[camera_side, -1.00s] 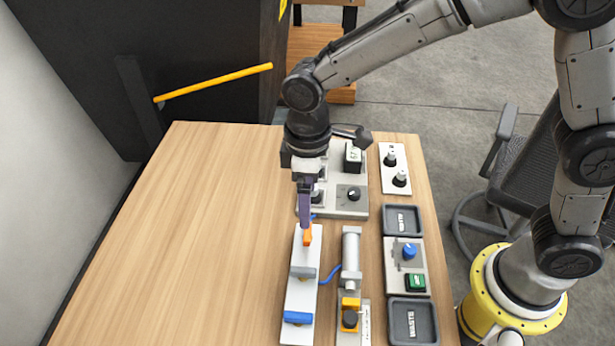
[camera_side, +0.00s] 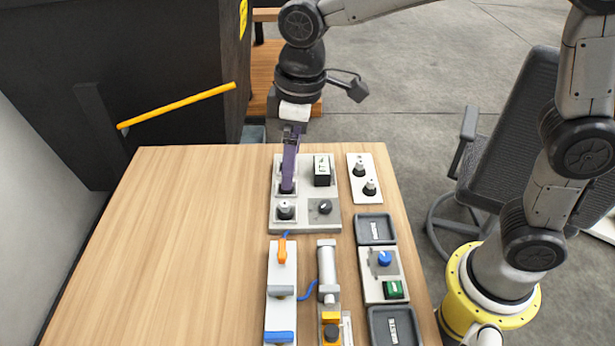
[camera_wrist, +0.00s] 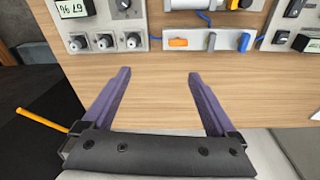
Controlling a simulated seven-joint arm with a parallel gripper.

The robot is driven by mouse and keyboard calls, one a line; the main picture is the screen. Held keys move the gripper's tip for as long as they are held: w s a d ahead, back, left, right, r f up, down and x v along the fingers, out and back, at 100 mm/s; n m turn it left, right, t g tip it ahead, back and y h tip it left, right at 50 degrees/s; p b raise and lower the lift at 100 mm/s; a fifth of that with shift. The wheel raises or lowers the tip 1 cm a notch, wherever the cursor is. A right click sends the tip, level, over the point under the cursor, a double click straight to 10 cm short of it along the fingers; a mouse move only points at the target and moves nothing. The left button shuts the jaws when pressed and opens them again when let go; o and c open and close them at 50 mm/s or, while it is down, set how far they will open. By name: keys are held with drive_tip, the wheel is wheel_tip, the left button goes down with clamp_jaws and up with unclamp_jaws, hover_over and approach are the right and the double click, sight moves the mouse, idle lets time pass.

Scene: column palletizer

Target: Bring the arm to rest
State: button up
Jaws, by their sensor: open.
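My gripper (camera_side: 289,180) hangs from the wrist over the left side of the grey panel at the back of the table, fingers pointing down. In the wrist view my gripper (camera_wrist: 158,75) shows two purple fingers spread wide, with only bare wood seen between them. It is open and empty. The grey panel (camera_side: 337,217) carries a dark display block (camera_side: 322,170), a black knob (camera_side: 325,207) and silver knobs, one of them (camera_side: 285,209) just in front of the fingers. In the side view the fingers hide part of the panel.
The white plate with an orange lever (camera_side: 282,252) and blue end block (camera_side: 279,337) stands nearer the camera. Beside it are a grey cylinder (camera_side: 327,268), two dark trays (camera_side: 375,229) and a button panel (camera_side: 384,276). The wooden table (camera_side: 190,240) is clear on the left.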

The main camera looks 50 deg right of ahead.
drive_tip(key=s+d+r+m+t, duration=0.3)
drive_tip(key=s+d+r, duration=0.45)
drive_tip(key=d, duration=0.35)
drive_tip(key=s+d+f+m, duration=0.2)
drive_tip(key=s, duration=0.3)
drive_tip(key=s+d+f+m+t, duration=0.1)
drive_tip(key=s+d+f+m, duration=0.1)
drive_tip(key=s, duration=0.4)
drive_tip(key=shift+s+d+f+m+h, duration=0.3)
drive_tip(key=shift+d+f, duration=0.3)
drive_tip(key=shift+d, duration=0.25)
